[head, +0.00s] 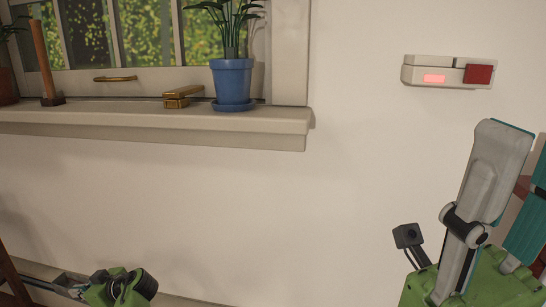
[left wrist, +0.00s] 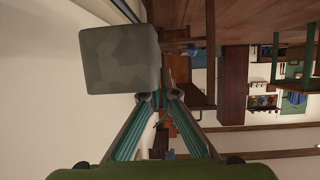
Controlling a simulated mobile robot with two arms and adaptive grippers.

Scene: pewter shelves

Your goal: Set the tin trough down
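A grey, block-shaped end of the tin trough (left wrist: 120,60) fills the upper left of the left wrist view. My left gripper (left wrist: 158,96) has its teal fingers drawn close together at the trough's lower right corner, and looks shut on it. The trough hangs past the fingertips, with no surface seen touching it. In the head view my left gripper (head: 90,287) is low at the left, and the trough does not show there. My right gripper (head: 532,140) stands at the lower right, fingers upward with a gap between them, partly cut by the frame.
A window sill (head: 150,118) bears a blue pot (head: 232,82) with a plant, a brass box (head: 183,97) and a wooden-handled tool (head: 44,60). A wall device (head: 440,72) with a red part hangs at the right. A lower ledge (head: 185,301) runs along the wall's bottom left.

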